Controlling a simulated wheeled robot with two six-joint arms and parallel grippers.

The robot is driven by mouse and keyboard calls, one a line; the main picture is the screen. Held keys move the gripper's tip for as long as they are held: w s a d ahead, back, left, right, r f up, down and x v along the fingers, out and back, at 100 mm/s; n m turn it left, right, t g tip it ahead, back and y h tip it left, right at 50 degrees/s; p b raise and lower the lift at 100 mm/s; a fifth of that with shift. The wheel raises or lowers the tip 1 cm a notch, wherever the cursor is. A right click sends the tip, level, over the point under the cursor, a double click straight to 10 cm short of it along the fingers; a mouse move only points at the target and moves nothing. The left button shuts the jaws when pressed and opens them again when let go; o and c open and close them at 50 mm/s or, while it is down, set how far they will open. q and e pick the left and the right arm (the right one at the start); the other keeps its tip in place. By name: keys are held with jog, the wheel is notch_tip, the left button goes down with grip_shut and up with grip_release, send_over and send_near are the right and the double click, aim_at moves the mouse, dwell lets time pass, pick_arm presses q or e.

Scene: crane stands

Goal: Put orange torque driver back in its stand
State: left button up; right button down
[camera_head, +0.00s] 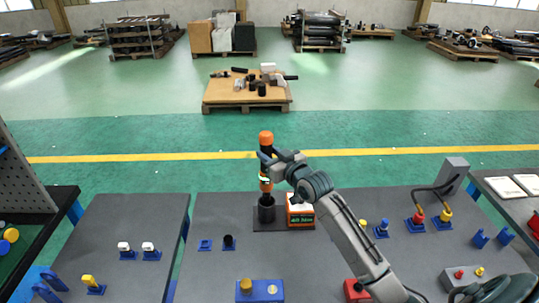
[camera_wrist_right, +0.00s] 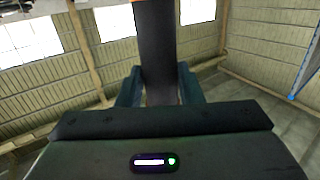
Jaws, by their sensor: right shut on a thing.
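The orange torque driver (camera_head: 265,184) is upright, with an orange cap, a dark middle and an orange lower part. My right gripper (camera_head: 267,157) is shut around its dark middle. In the right wrist view the driver's dark body (camera_wrist_right: 158,45) stands between the fingers of my right gripper (camera_wrist_right: 158,85). The stand has a black cup (camera_head: 267,212) on a dark base, beside an orange and white box (camera_head: 300,212) with a green display. The driver's lower end is at the cup's mouth; I cannot tell whether it is inside. My left gripper is out of view.
The grey table holds blue stands with small parts (camera_head: 205,245), a blue box with a yellow knob (camera_head: 259,291), and red and yellow connectors (camera_head: 418,217) by a grey box (camera_head: 453,172). Free table lies left of the cup.

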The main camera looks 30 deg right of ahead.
dwell(0.7)
jog(key=shift+f+b, duration=3.3)
jog(key=shift+f, duration=1.15)
jog(key=c, duration=0.9)
grip_release()
jog(key=shift+f, duration=0.2)
jog(key=shift+s, duration=0.15)
jog(key=s+p, duration=0.2)
jog(key=s, duration=0.1)
jog(key=s+p, duration=0.1)
jog(key=shift+s+d+r, duration=0.3)
jog(key=shift+s, duration=0.1)
